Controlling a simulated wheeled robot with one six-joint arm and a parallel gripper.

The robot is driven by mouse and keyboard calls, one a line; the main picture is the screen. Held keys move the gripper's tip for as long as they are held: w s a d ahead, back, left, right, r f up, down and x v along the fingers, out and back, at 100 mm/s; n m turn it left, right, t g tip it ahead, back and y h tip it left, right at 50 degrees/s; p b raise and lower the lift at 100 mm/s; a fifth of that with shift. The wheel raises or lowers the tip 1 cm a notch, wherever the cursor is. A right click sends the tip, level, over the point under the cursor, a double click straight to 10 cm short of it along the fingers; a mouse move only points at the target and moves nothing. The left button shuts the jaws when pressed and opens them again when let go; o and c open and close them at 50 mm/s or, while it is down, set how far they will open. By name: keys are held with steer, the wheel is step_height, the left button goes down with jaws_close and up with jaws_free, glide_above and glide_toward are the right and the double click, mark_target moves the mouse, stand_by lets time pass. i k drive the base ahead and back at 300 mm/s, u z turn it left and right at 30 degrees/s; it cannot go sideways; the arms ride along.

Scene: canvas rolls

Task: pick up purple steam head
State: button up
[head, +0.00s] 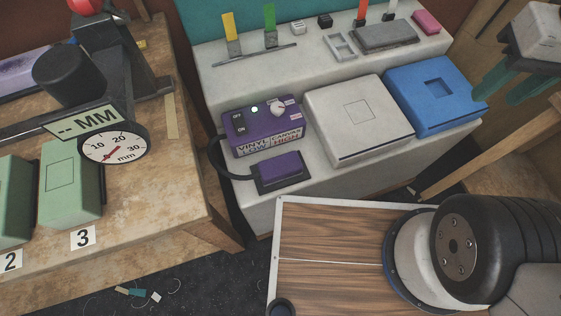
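A small purple block (281,171) in a dark tray lies on the lower front ledge of the pale bench; it is probably the steam head. A dark cable runs from its left side up to a purple control box (262,126) just behind it. The box has ON/OFF marks, a lit lamp, a knob and the words VINYL, CANVAS, LOW and HIGH. My gripper (512,88) is at the upper right, its teal fingers apart with nothing seen between them. It is well to the right of the purple block, above and near the blue block.
A pale square block (358,118) and a blue block (434,94) stand right of the control box. The bench's back shelf (335,75) bears several small items. A worn wooden table (185,200) with a dial gauge (113,146) and green blocks (71,185) is at left.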

mark_target(272, 171)
steer(key=u, duration=1.35)
steer(key=k, duration=0.35)
steer(key=z, duration=0.35)
steer(key=i, duration=0.45)
steer(key=u, duration=0.05)
steer(key=k, duration=1)
steer(key=u, duration=1.65)
steer(key=i, duration=1.2)
steer(key=z, duration=1.4)
